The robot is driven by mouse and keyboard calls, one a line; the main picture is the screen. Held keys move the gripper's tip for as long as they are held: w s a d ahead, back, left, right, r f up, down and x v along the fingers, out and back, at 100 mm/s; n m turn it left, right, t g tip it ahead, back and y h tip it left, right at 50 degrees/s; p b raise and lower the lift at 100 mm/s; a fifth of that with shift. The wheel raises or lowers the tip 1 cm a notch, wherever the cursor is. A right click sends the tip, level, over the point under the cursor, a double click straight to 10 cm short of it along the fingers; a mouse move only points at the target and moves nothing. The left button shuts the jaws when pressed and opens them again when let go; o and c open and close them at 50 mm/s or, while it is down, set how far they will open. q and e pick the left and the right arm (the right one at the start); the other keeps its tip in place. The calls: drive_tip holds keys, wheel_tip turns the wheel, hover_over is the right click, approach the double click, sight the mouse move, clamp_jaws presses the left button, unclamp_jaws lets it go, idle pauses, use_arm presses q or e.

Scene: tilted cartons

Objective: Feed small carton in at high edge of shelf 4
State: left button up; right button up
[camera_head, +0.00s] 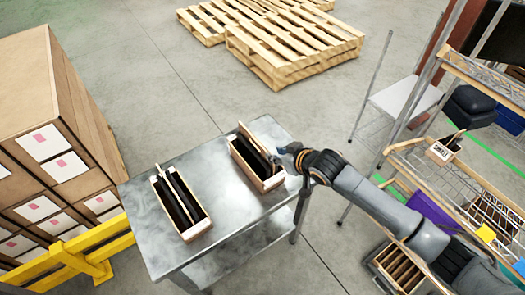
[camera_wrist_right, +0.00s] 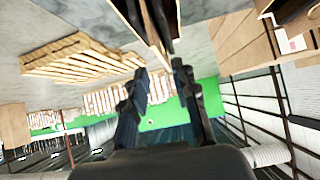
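Two narrow open-topped cartons with dark contents stand on the metal table (camera_head: 262,128). One carton (camera_head: 197,230) is at the left and the other (camera_head: 268,184) is at the right; I cannot tell which is the small carton. My right gripper (camera_head: 283,151) is beside the right carton's right side, near its upper end. In the right wrist view my right gripper (camera_wrist_right: 161,72) has its two fingers apart with a clear gap. Dark and brown carton parts (camera_wrist_right: 155,22) show just beyond the fingertips. My left gripper is not in view. A wire shelf (camera_head: 410,160) slopes at the right; its number is unreadable.
A box with a "SMALL" label (camera_head: 440,151) sits on the shelf. A purple bin (camera_head: 432,212) is below it. Stacked brown boxes (camera_head: 45,130) and a yellow barrier (camera_head: 85,252) are at the left. Pallets (camera_head: 285,45) lie behind, with open floor between.

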sight(265, 150)
drive_tip(key=b+x, duration=0.6)
drive_tip(key=x, duration=0.1)
drive_tip(key=shift+b+x, duration=0.55)
drive_tip(key=shift+x, duration=0.3)
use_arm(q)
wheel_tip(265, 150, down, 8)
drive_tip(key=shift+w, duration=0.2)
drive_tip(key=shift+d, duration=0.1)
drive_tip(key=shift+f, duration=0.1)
use_arm(e)
clamp_jaws()
